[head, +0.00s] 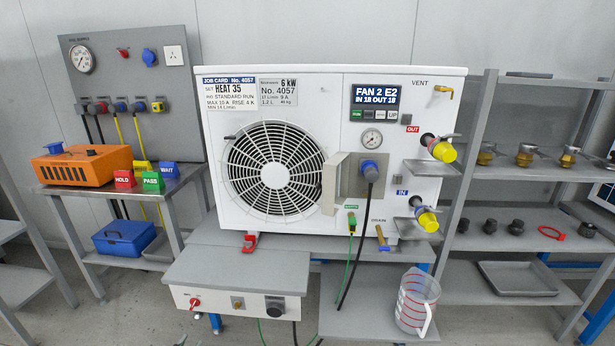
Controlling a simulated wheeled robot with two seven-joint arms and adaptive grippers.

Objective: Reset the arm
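Neither of my grippers nor either arm shows in the head view. The white heat pump unit (330,90) stands on a grey bench in the middle, with a round fan grille (275,174) at its left. Its display (376,103) reads "FAN 2 E2" and "IN 18 OUT 18". A blue plug (370,170) with a black cable sits in the unit's front, beside an open flap (333,184). Yellow caps are on the OUT port (442,151) and the IN port (427,219).
An orange case (82,166) and HOLD, PASS and WAIT blocks (152,181) stand on the left table. A measuring jug (417,302) stands on the low front shelf. Brass and black fittings fill the right rack (530,215). A control box (238,290) juts forward.

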